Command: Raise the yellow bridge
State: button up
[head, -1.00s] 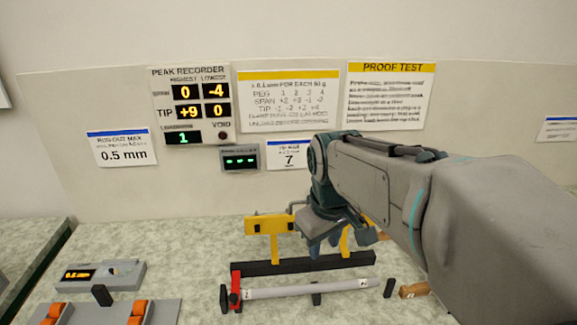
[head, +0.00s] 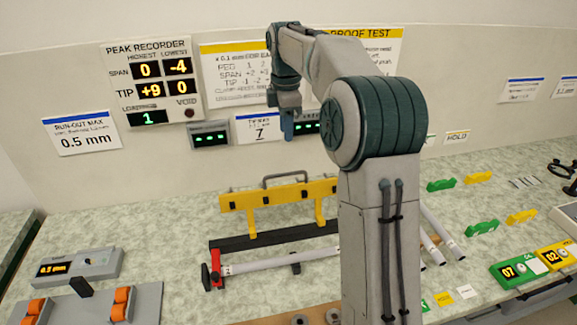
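The yellow bridge (head: 278,197) is a long yellow bar with dark marks, two yellow legs and a grey loop handle (head: 285,179) on top. Its legs reach down to a black bar (head: 262,240) on the bench; exact contact at the feet is hard to tell. My gripper (head: 287,133) hangs pointing down, well above the handle and apart from it, in front of the wall. Nothing shows in it. Its fingers are seen edge-on, so their opening cannot be told. My arm hides the bridge's right end.
A pale rod (head: 265,264) lies in front of the black bar, by a red clamp (head: 215,263). A grey fixture with orange rollers (head: 122,300) stands front left. Several rods (head: 440,236) lie right of my arm. The peak recorder (head: 152,84) is on the wall.

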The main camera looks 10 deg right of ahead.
notch_tip(320, 180, down, 13)
jog(key=shift+r, duration=0.1)
dwell(0.4)
grip_shut()
